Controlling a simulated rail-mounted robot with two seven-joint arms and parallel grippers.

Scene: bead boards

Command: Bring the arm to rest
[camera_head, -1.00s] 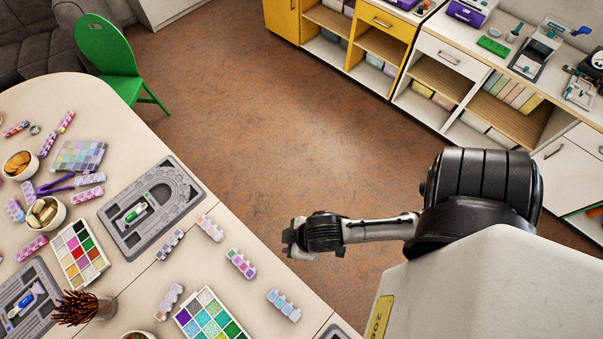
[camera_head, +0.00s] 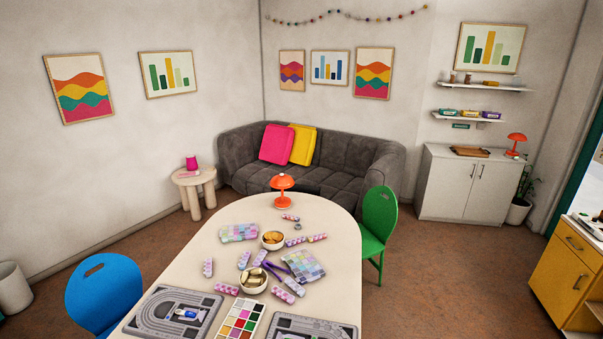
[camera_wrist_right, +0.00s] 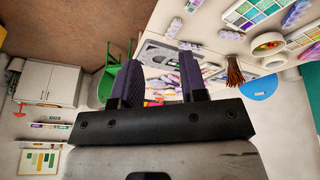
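My right gripper (camera_wrist_right: 158,84) shows in the right wrist view with its two dark fingers apart and nothing between them. Beyond the fingers lie the floor, the green chair (camera_wrist_right: 114,72) and the table (camera_wrist_right: 152,79), well away from the gripper. Neither arm shows in the head view now. My left gripper is in no current view.
The head view shows the table (camera_head: 322,218) with bead boards (camera_head: 172,313), a compartment tray (camera_head: 239,321) and bowls (camera_head: 253,280). A green chair (camera_head: 378,222) and a blue chair (camera_head: 103,293) flank it. A grey sofa (camera_head: 345,165) stands behind. Open floor lies right.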

